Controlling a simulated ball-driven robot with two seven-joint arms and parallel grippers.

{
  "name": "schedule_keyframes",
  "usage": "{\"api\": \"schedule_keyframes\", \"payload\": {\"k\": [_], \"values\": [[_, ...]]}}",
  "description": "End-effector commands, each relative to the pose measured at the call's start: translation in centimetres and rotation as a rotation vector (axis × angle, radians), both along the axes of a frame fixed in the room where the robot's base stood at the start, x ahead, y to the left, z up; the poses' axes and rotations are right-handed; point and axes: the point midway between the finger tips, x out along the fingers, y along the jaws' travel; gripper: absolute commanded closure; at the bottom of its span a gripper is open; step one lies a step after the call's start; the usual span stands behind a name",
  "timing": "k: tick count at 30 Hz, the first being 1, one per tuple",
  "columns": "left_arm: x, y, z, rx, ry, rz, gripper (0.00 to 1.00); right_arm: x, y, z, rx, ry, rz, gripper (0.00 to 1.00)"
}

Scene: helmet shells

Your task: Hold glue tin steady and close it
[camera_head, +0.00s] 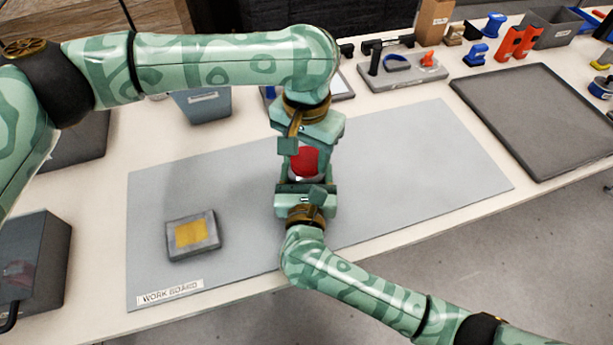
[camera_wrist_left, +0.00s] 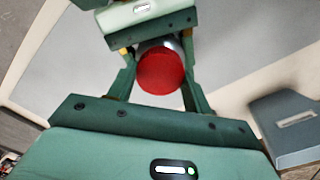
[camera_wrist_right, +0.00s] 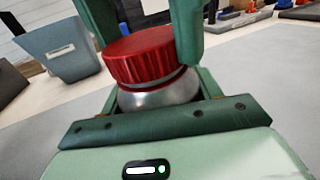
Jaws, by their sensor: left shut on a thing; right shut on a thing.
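The glue tin (camera_wrist_right: 158,96) has a rounded silver body and stands upright over the middle of the grey work board. Its ribbed red lid (camera_wrist_right: 143,55) sits on top, slightly tilted in the right wrist view; I cannot tell how tight it is. The lid also shows in the head view (camera_head: 305,163) and the left wrist view (camera_wrist_left: 161,72). My left gripper (camera_head: 306,148) comes from the far side and is shut on the lid. My right gripper (camera_head: 306,187) comes from the near side, lower, and is shut on the silver body, which is mostly hidden from above.
The work board (camera_head: 420,160) is clear to the right. A grey block with a yellow top (camera_head: 192,235) lies at its left. A blue-grey bin (camera_head: 203,105) stands behind. A dark tray (camera_head: 540,115) and several tools fill the back right.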

Motion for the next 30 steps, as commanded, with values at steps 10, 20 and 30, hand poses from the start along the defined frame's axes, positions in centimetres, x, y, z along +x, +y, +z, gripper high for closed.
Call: {"api": "schedule_keyframes", "payload": {"k": [10, 20, 30], "values": [[-0.01, 0.02, -0.12, -0.002, 0.0, -1.133, 0.77, 0.0, -0.02, -0.02, 0.0, 0.0, -0.001, 1.0], [0.04, 0.06, -0.17, 0.0, -0.001, -2.216, 0.77, -0.01, -0.02, -0.02, 0.0, 0.0, 0.0, 1.0], [0.11, 0.1, -0.16, 0.003, 0.002, -2.893, 0.77, -0.04, 0.01, -0.02, 0.0, 0.0, 0.0, 1.0]]}}
